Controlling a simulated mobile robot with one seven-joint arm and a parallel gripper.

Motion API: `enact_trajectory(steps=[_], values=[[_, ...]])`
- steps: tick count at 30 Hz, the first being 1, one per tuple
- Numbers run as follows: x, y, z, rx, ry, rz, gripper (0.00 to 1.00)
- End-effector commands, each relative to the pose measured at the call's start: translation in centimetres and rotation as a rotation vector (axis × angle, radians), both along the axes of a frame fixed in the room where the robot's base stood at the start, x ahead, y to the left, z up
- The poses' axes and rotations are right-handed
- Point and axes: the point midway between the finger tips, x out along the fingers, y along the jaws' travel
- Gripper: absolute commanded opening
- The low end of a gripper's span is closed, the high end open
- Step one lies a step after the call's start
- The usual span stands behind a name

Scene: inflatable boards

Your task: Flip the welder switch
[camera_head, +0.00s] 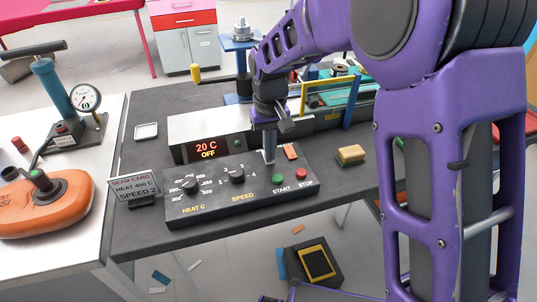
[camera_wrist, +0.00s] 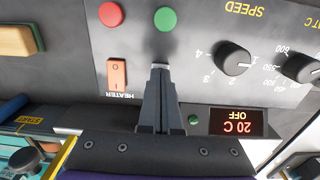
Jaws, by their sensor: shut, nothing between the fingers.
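The welder's dark control panel (camera_head: 215,205) lies on the grey bench top. Its orange rocker switch (camera_head: 291,152), labelled HEATER, also shows in the wrist view (camera_wrist: 117,78) with I and O marks. The display (camera_head: 207,148) reads 20 C OFF. My gripper (camera_head: 269,158) is shut and empty, pointing down at the panel, left of the switch in the head view. In the wrist view its fingertips (camera_wrist: 160,67) are just right of the switch, apart from it, below the green button (camera_wrist: 165,19). I cannot tell whether the tips touch the panel.
The heat knob (camera_head: 191,187), speed knob (camera_head: 237,177), green START button (camera_head: 278,179) and red STOP button (camera_head: 301,174) sit on the panel. A card (camera_head: 135,188) reads HEAT 450 C, SPEED 2. A yellow-topped block (camera_head: 350,154) lies right of the panel.

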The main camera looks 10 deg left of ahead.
Motion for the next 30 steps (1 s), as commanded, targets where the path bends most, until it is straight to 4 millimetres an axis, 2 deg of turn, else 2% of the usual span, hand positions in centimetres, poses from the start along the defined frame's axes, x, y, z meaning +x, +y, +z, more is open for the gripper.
enact_trajectory(steps=[3,21,30], values=[[0.0,0.0,1.3,0.001,-0.002,0.000,0.00],[0.0,0.0,6.2,0.001,-0.001,0.000,0.00],[0.0,0.0,6.6,0.001,-0.001,0.000,0.00]])
